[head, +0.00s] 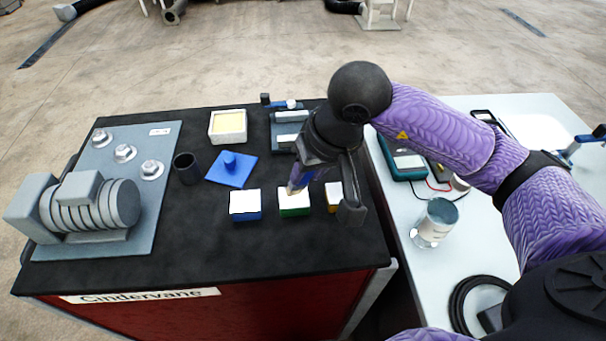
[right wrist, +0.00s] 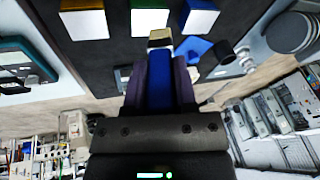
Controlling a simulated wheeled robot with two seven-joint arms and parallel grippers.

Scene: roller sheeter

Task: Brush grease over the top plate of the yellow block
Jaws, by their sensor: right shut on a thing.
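The yellow block (head: 333,208) has a pale top plate and stands at the right end of a row of blocks on the black table; my right arm partly hides it. It is at the upper left in the right wrist view (right wrist: 84,22). My right gripper (head: 304,174) is shut on a brush with a blue handle (right wrist: 159,78) and a pale tip (right wrist: 160,38). The tip points down at the green block (head: 294,207), left of the yellow one. I cannot tell whether it touches. My left gripper is not in view.
A blue block (head: 245,213) stands left of the green one. Behind are a blue plate with a knob (head: 231,170), a black cup (head: 187,168) and a white box with a yellowish inside (head: 228,126).

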